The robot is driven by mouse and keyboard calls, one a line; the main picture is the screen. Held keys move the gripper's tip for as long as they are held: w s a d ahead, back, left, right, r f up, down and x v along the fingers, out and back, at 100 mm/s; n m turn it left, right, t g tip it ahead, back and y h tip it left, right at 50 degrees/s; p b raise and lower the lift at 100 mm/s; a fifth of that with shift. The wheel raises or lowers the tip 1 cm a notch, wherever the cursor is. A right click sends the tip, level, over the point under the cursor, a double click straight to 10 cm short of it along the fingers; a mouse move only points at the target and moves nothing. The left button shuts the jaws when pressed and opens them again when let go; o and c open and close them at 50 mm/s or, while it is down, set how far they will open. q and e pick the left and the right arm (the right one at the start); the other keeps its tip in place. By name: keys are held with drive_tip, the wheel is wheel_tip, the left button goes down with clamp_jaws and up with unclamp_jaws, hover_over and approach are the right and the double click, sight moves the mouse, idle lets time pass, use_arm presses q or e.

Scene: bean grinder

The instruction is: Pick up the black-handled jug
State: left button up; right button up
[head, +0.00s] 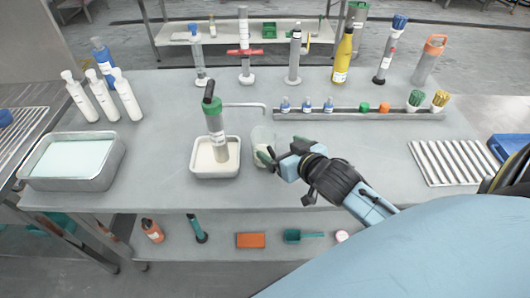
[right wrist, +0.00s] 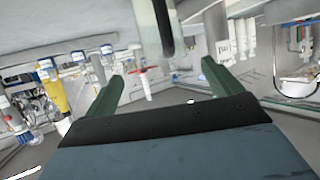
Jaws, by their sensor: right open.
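A clear, see-through jug (head: 261,136) stands on the grey table, just right of the white tray with the grinder. My right gripper (head: 279,151) is at its near right side, fingers open and pointing at it, partly covering it. The jug's black handle (right wrist: 165,22) shows at the top middle of the right wrist view, with the clear jug wall (right wrist: 146,25) beside it. The handle lies in line with the gap between my open green fingers, which look apart from it. The jug's lower part is partly hidden in the head view. My left gripper is out of view.
The green grinder (head: 216,125) stands in a white tray (head: 216,173) left of the jug. A rack of small bottles (head: 350,115) runs behind it. A ribbed tray (head: 453,162) lies at right, a metal basin (head: 75,183) at left.

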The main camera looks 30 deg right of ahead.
sight(257, 135)
drive_tip(key=shift+a+b+x, duration=0.2)
drive_tip(key=shift+x, duration=1.5)
drive_tip(key=shift+a+b+x, duration=0.15)
drive_tip(key=shift+a+x, duration=0.05)
drive_tip(key=shift+x, duration=1.55)
drive_tip(key=c, duration=1.4)
drive_tip(key=shift+r, duration=0.1)
